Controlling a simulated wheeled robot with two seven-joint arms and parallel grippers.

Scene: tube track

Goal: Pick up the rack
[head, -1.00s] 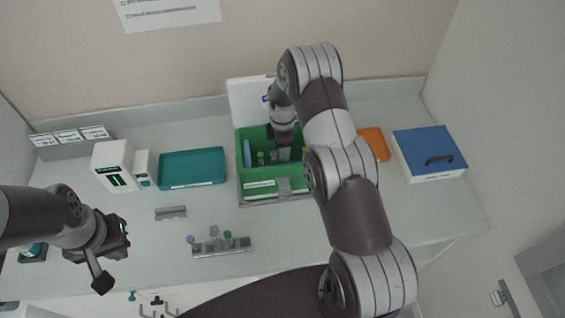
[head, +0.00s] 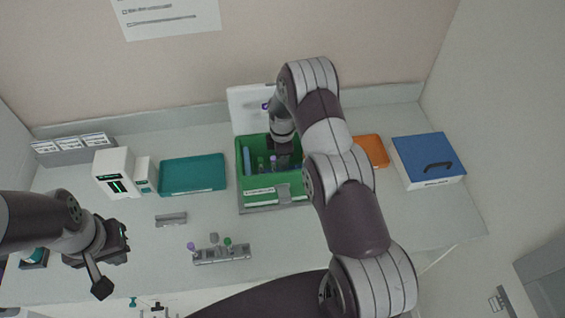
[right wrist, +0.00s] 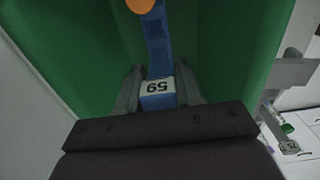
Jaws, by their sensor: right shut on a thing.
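A blue rack (right wrist: 157,45) with a white label reading 59 stands inside the green box (head: 270,182). My right gripper (right wrist: 157,88) is shut on the rack's labelled end, one finger on each side. In the head view my right gripper (head: 284,148) reaches down into the box, and my arm hides much of the rack.
A grey rack (head: 222,256) with purple-capped and green-capped tubes stands in front. A teal tray (head: 192,174) is left of the box. An orange tray (head: 372,151) and a blue-lidded box (head: 428,160) are to the right.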

